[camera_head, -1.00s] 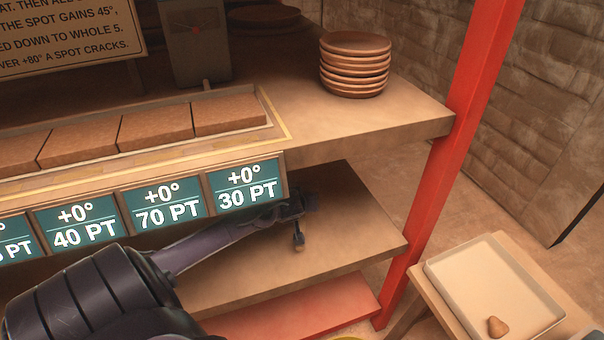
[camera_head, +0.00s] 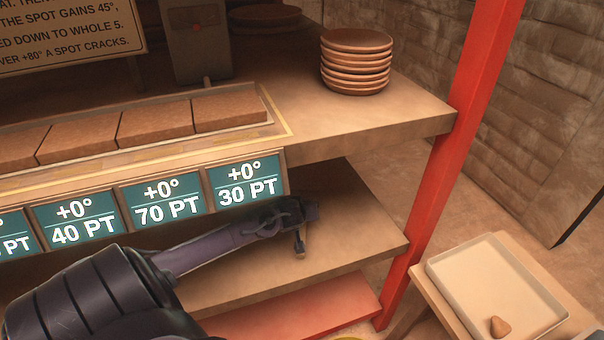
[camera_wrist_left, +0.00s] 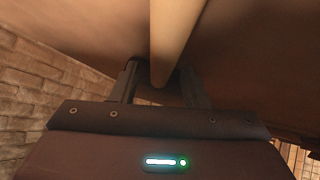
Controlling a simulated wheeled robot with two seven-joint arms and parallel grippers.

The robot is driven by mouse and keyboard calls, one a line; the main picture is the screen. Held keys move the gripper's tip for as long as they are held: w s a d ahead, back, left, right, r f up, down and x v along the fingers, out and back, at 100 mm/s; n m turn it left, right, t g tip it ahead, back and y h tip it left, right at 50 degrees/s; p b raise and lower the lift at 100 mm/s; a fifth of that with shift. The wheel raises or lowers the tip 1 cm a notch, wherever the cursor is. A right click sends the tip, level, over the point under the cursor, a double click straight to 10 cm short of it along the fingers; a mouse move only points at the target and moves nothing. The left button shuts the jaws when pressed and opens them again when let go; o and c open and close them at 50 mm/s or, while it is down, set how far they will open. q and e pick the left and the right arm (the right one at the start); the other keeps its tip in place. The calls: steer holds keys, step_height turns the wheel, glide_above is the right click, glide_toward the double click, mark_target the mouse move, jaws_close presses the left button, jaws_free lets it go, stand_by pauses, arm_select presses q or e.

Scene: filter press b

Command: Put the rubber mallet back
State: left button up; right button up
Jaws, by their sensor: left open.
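My left gripper (camera_head: 302,238) is over the lower wooden shelf (camera_head: 350,232), below the front edge of the upper shelf. It is small and partly hidden by my own wrist there. In the left wrist view its two fingers (camera_wrist_left: 160,88) stand apart. The mallet's head is not visible in either view. My right gripper is not in view.
The upper shelf (camera_head: 400,118) carries a stack of clay plates (camera_head: 356,62) and a row of brown slabs (camera_head: 156,122). Number signs (camera_head: 248,182) hang along its front. A red post (camera_head: 450,160) stands right of the shelves. A tray (camera_head: 490,280) holds a small brown lump (camera_head: 500,327).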

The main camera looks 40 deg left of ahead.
arm_select(q)
steer(key=shift+s+d+r, duration=0.1)
steer(key=shift+s+r, duration=0.05)
steer(key=shift+r, duration=0.05)
steer(key=p+v, duration=0.3)
steer(key=v, duration=0.8)
steer(key=shift+s+r, duration=0.2)
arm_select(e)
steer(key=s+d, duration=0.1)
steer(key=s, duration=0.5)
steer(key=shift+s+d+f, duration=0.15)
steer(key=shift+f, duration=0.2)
arm_select(q)
steer(key=shift+d, duration=0.1)
